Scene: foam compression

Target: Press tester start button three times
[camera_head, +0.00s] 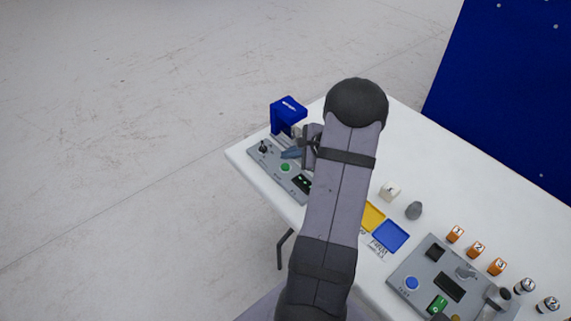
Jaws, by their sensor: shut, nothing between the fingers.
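The tester is a grey panel (262,160) with a blue press frame (288,113) at its back, on the left end of the table. A round green button (285,167) sits on the panel, between a small black lever (264,148) and a dark display with green marks (303,183). My gripper (290,154) is shut and empty, beside and just behind the green button in the picture. I cannot tell its height above the panel. My arm crosses in front of the panel's right end and hides part of it.
The white table (470,175) also holds a pale cube (390,191), a grey rounded object (414,210), a yellow tray (372,216), a blue tray (390,236), a second grey panel (411,265), and orange numbered blocks (477,249). A blue partition (510,80) stands behind.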

